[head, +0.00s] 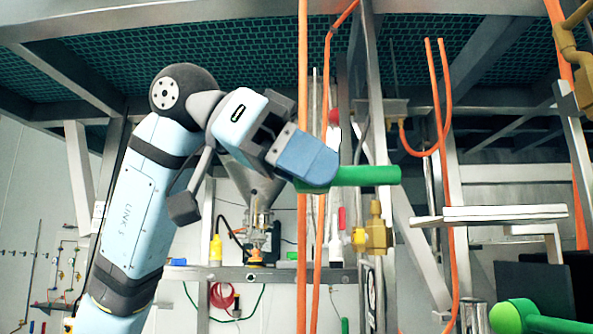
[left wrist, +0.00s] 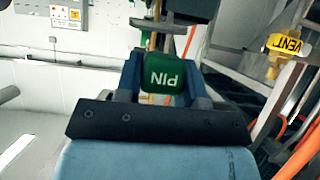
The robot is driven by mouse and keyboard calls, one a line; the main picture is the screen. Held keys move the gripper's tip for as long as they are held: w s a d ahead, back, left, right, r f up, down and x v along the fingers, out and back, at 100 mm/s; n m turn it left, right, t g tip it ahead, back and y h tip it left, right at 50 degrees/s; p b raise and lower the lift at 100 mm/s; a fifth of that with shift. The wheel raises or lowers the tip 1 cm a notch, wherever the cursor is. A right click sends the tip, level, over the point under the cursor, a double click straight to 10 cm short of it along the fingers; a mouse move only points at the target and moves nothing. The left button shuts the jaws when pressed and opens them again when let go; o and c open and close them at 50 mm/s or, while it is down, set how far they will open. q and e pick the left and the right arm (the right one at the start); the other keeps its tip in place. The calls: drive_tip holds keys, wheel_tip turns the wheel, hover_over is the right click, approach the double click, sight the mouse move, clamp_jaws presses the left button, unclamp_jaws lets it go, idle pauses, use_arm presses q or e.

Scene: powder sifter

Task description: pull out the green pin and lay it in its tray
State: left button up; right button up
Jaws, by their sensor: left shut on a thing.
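My left gripper (head: 318,170) is raised in the middle of the head view, shut on the green pin (head: 368,176). The pin's green bar sticks out to the right of the fingers, roughly level. In the left wrist view the pin's green block (left wrist: 163,79), marked PIN, sits between the two blue fingers of the gripper (left wrist: 165,88). A grey metal piece (left wrist: 158,24) shows just past the block; I cannot tell whether it belongs to the pin. The fingers hide part of the pin. I cannot make out its tray for certain. My right gripper is not in view.
Orange pipes (head: 303,100) and steel posts stand close around the gripper. A yellow valve (head: 375,235) is below right; a yellow VENT tag (left wrist: 285,45) shows in the wrist view. A white slab (head: 490,214) is at right. Another green part (head: 512,316) is at lower right.

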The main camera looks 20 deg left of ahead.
use_arm(q)
drive_tip(key=w+d, duration=0.1)
drive_tip(key=d, duration=0.3)
drive_tip(key=w+d, duration=0.1)
drive_tip(key=d, duration=0.3)
drive_tip(key=w+d+p, duration=0.1)
drive_tip(key=d, duration=0.3)
drive_tip(key=shift+w+f, duration=0.35)
drive_tip(key=shift+w, duration=0.05)
drive_tip(key=shift+f+b, duration=0.45)
drive_tip(key=shift+f, duration=0.2)
drive_tip(key=shift+a+f, duration=0.15)
drive_tip(key=shift+a, duration=0.05)
drive_tip(key=shift+d, duration=0.1)
drive_tip(key=shift+f, duration=0.1)
drive_tip(key=o, duration=1.1)
drive_tip(key=shift+c, duration=0.2)
